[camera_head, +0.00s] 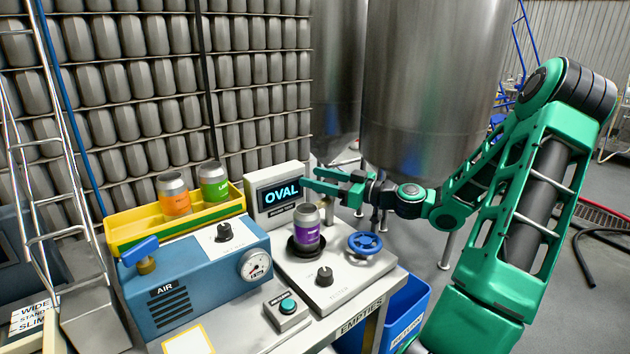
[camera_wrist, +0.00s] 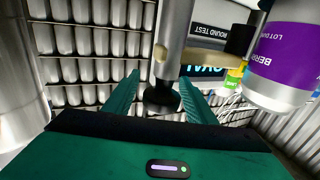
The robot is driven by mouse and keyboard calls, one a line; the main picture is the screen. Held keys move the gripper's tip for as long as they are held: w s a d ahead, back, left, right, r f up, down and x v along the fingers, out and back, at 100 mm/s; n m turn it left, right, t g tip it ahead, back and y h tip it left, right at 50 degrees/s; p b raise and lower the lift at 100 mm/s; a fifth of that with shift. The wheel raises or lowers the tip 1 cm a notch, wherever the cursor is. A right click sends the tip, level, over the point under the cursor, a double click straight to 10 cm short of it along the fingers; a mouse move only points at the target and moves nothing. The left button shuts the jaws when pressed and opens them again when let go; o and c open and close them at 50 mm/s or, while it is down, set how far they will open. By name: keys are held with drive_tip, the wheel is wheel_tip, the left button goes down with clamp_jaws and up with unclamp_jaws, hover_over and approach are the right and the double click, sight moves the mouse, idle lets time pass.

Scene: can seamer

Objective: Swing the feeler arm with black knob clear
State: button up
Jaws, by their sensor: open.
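The feeler arm (camera_wrist: 175,40) shows in the wrist view as a grey bar with a brass-coloured part, ending in a black knob (camera_wrist: 161,97). The knob sits between the two green fingers of my open gripper (camera_wrist: 159,88), with a gap visible on both sides. In the head view my gripper (camera_head: 309,180) is level, just above and behind the purple can (camera_head: 308,228), and largely hides the feeler arm. The can stands upright on a dark round seat; it also shows close at the right in the wrist view (camera_wrist: 287,62).
A display (camera_head: 281,194) reading OVAL stands behind the can. A blue handwheel (camera_head: 364,243) and a black selector knob (camera_head: 324,276) are on the grey deck. A blue air box (camera_head: 195,284) and yellow tray (camera_head: 125,236) with two cans are at left. A steel tank (camera_head: 430,90) stands behind.

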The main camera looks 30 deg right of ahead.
drive_tip(key=v, duration=1)
drive_tip(key=shift+s+d, duration=0.15)
drive_tip(key=shift+s, duration=0.15)
drive_tip(key=shift+f, duration=0.1)
